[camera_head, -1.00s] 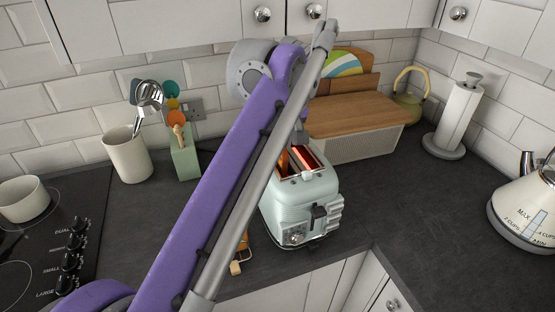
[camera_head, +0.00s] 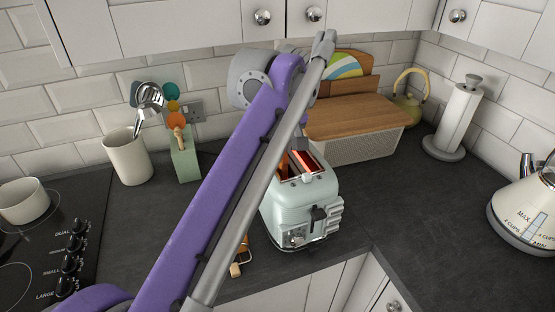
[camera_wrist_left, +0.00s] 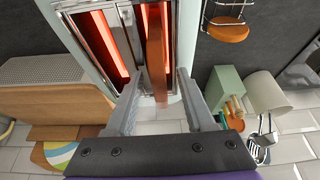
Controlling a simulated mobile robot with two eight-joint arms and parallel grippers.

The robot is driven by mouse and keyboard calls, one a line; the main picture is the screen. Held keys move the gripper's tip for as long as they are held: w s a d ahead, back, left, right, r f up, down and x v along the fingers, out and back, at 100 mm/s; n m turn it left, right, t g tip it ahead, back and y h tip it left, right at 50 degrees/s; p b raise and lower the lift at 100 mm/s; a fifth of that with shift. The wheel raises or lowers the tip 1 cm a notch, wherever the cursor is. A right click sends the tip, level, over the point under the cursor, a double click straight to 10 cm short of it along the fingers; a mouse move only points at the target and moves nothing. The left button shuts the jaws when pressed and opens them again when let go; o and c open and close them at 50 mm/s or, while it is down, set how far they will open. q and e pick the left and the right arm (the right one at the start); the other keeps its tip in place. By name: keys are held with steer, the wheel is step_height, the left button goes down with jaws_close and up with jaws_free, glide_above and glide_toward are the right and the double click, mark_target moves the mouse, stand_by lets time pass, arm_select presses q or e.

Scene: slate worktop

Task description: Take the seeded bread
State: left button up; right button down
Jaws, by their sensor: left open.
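The mint-green toaster (camera_head: 305,205) stands on the worktop with its slots glowing orange. In the left wrist view a brown slice (camera_wrist_left: 155,50), which looks like bread, stands up out of one toaster slot; I cannot make out seeds. My left gripper (camera_wrist_left: 157,78) is open above the toaster, a finger on either side of the slice's upper end. I cannot tell whether either finger touches it. In the head view my purple arm covers part of the toaster, and most of the gripper is hidden. My right gripper is not in view.
A bread bin with wooden lid (camera_head: 350,115) stands behind the toaster. A utensil mug (camera_head: 127,158) and green block (camera_head: 185,162) stand left, near the hob. A kettle (camera_head: 525,210) and paper-towel holder (camera_head: 455,120) stand right. Worktop right of the toaster is clear.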

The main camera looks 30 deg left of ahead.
arm_select(q)
jaws_close()
steer(key=shift+r, duration=0.15)
